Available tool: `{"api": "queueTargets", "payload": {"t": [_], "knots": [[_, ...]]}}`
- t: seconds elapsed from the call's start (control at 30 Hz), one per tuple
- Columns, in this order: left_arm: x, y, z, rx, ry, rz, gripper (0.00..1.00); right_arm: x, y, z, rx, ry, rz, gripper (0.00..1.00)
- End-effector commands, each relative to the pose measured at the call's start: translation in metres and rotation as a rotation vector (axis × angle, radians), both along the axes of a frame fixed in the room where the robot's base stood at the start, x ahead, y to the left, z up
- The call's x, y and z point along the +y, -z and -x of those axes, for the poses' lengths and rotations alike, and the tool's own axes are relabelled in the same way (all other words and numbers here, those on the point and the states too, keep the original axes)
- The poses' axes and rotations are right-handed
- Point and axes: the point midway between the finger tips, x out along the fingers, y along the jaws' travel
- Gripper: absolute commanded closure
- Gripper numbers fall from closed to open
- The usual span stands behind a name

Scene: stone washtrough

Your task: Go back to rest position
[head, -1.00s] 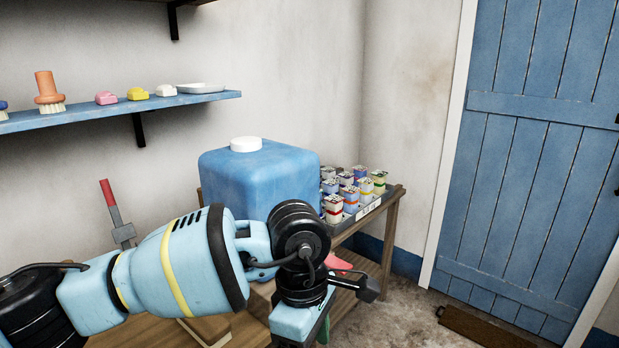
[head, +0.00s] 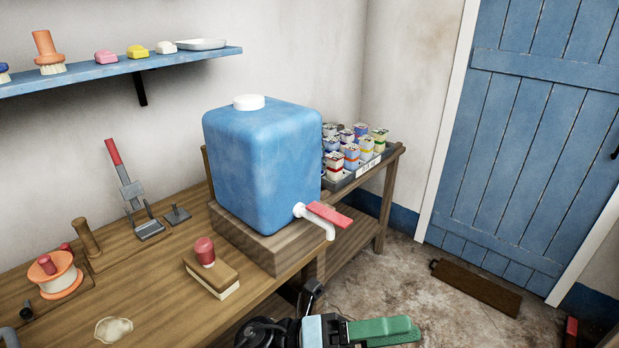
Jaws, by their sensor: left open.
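My left gripper (head: 385,331) is low at the bottom of the head view, in front of the bench and below the tap. Its green finger points right. It is open, and I see nothing held in it. Most of its arm is below the picture. My right gripper is not in view. The blue water container (head: 262,165) with a white cap stands on a wooden block on the bench. Its white tap (head: 318,222) has a red lever (head: 329,214). The gripper is apart from the tap.
The wooden bench (head: 160,270) holds a wooden brush (head: 212,271), an orange spool-like thing (head: 55,275) and a red-handled clamp (head: 130,190). A tray of small cartons (head: 368,172) stands behind right. A blue shelf (head: 120,69) holds soaps.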

Motion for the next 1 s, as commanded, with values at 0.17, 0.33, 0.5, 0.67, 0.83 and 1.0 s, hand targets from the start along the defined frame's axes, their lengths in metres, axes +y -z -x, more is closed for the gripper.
{"api": "queueTargets", "payload": {"t": [0.17,0.33,0.5,0.67,0.83,1.0], "knots": [[0.038,0.023,-0.029,0.424,-0.188,0.146,0.36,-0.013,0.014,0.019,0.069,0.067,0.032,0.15],[0.087,0.074,-0.047,0.823,-0.367,0.262,0.36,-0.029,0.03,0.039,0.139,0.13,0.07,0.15],[0.143,0.145,-0.041,1.22,-0.547,0.365,0.36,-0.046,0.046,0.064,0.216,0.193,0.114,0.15],[0.198,0.221,-0.005,1.586,-0.721,0.454,0.36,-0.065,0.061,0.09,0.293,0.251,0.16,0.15],[0.251,0.292,0.061,1.938,-0.901,0.538,0.36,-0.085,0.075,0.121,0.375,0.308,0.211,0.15],[0.288,0.337,0.13,2.202,-1.046,0.604,0.36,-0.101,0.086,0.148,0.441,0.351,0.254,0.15]]}}
